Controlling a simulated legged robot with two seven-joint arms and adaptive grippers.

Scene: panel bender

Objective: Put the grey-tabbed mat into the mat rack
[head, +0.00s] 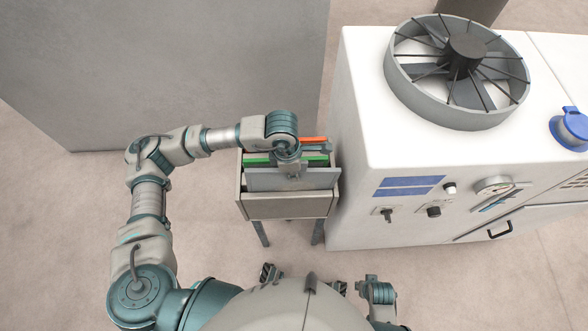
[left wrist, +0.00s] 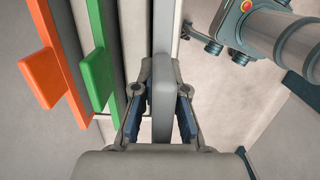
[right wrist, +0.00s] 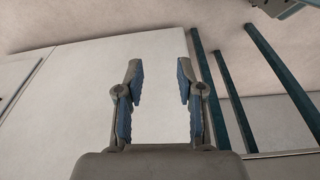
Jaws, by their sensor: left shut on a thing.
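The grey-tabbed mat (head: 262,180) is a flat grey panel standing on edge at the front part of the mat rack (head: 285,206). Its grey tab (left wrist: 163,112) sits between the fingers in the left wrist view. My left gripper (head: 292,172) is shut on this tab from above; it also shows in the left wrist view (left wrist: 162,85). How deep the mat's lower edge sits is hidden by the rack's front wall. My right gripper (right wrist: 160,80) is open and empty, low beside the white machine.
A green-tabbed mat (head: 257,159) and an orange-tabbed mat (head: 313,140) stand behind in the rack. The white machine (head: 400,150) is close on the rack's right. A grey wall panel (head: 170,70) stands behind. Floor is clear to the left.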

